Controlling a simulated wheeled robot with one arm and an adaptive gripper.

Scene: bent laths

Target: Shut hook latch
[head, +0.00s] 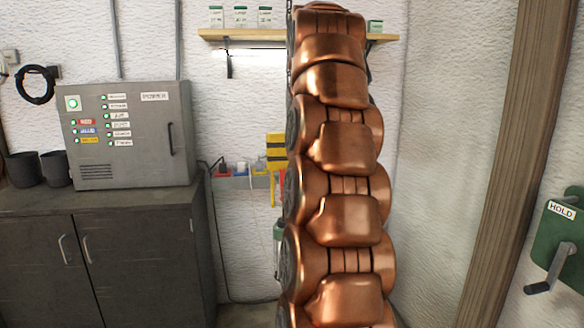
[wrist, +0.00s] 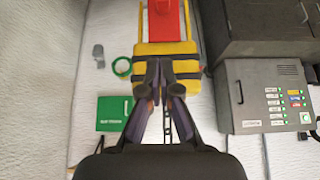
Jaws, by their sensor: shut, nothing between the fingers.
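My gripper (wrist: 160,68) shows in the wrist view with its dark fingers drawn together at the tips, shut and empty. Its tips are in front of a yellow block with black bands (wrist: 185,50), and I cannot tell whether they touch it. The same yellow and black piece (head: 277,150) shows in the head view on the back wall. I cannot make out a hook latch in either view. My copper arm fills the middle of the head view and hides the wall behind it. The gripper is hidden there.
A grey control box (head: 130,135) stands on a dark cabinet (head: 100,255) at left. A shelf (head: 245,35) is above. A green crank box (head: 560,235) marked HOLD is at right beside a wooden post (head: 510,150). A green box (wrist: 114,113) and green ring (wrist: 122,67) show near my gripper.

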